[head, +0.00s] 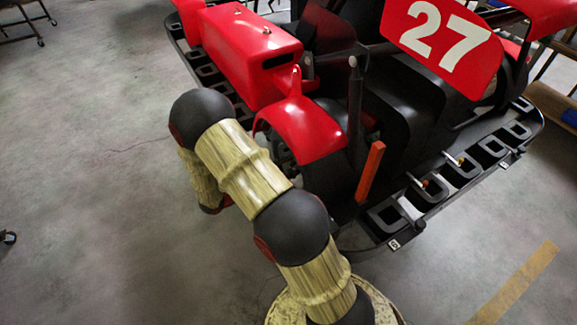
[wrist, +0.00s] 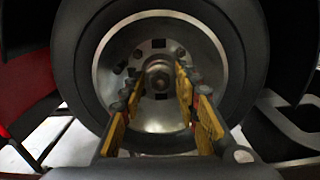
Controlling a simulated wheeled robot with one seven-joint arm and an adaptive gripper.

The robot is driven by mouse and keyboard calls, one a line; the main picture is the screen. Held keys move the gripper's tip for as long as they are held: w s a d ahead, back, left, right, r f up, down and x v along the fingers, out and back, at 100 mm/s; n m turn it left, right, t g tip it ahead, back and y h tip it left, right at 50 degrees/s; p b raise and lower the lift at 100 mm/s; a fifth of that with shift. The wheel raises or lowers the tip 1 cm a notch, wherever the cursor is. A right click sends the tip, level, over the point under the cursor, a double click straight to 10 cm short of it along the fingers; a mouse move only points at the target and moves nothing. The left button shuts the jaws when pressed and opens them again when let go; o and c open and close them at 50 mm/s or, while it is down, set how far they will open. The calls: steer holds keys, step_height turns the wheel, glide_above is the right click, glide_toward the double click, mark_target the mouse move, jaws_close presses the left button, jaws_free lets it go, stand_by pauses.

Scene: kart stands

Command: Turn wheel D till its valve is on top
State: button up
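A wheel with a black tyre (wrist: 88,75) and a bare metal rim (wrist: 120,45) fills the wrist view, seen face on. Its hub (wrist: 158,78) has a centre nut, with several dark bolts and square slots around it. I cannot make out a valve or a letter on the wheel. My gripper (wrist: 156,84) is open, its yellow-padded fingers reaching toward the wheel face on either side of the hub. Whether the fingertips touch the wheel, I cannot tell. In the head view my arm hides the gripper.
The red and black kart (head: 250,50) with number 27 stands on a black slotted frame (head: 455,180). An upright orange-red bar (head: 370,172) rises near its front corner. Grey floor (head: 80,190) is open at left. A yellow stripe (head: 515,285) marks the floor at lower right.

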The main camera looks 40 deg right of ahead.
steer(key=c, duration=0.6)
jaws_close()
steer(key=shift+m, duration=0.3)
steer(key=m+b, duration=0.1)
steer(key=m, duration=0.5)
steer(key=shift+f+b, duration=0.1)
steer(key=shift+b, duration=0.3)
steer(key=m+b, duration=0.1)
steer(key=m, duration=0.2)
steer(key=shift+s+m+b, duration=0.1)
steer(key=shift+m+b, duration=0.25)
steer(key=shift+m, duration=0.05)
steer(key=shift+s+m+b, duration=0.1)
steer(key=shift+m+b, duration=0.75)
steer(key=shift+m, duration=0.75)
steer(key=shift+f, duration=0.1)
steer(key=o, duration=0.9)
jaws_free()
steer(key=shift+a, duration=0.1)
